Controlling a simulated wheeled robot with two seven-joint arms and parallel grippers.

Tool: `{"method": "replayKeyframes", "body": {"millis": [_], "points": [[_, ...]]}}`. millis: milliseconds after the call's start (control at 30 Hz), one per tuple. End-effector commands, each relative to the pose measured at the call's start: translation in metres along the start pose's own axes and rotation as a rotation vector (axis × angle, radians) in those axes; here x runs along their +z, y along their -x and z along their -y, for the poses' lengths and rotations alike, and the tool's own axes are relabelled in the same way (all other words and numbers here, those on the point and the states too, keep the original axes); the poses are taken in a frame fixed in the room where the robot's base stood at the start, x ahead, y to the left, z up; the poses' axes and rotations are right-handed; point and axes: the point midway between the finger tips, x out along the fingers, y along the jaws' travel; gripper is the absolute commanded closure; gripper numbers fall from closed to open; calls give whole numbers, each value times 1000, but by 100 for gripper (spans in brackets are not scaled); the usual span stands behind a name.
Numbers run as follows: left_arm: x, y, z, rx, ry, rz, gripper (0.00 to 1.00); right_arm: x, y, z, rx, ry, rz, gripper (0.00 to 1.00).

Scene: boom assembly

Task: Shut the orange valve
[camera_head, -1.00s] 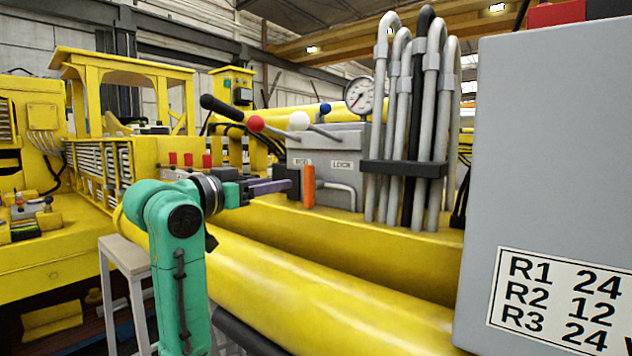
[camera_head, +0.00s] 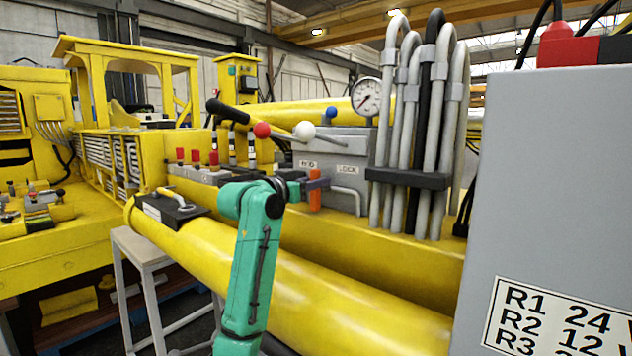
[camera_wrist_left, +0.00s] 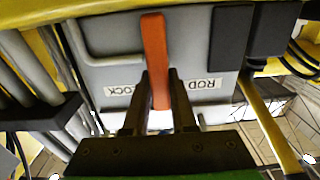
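My right gripper is not in view.
A bent grey bar (camera_head: 346,196) is right of the valve. Grey and black hoses (camera_head: 420,130) rise farther right. Levers with red (camera_head: 262,130) and white (camera_head: 305,130) knobs stand above. A large grey cabinet (camera_head: 560,180) fills the right side. A yellow boom (camera_head: 350,300) lies below.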

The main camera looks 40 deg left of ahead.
Motion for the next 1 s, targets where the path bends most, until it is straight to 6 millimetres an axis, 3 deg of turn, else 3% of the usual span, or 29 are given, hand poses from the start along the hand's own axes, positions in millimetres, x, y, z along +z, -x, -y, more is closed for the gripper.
{"method": "replayKeyframes", "body": {"millis": [467,1000], "points": [[0,1,-1,-2,-74,0,100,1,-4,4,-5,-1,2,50],[4,1,-10,-1,-515,1,100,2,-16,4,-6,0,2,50]]}}
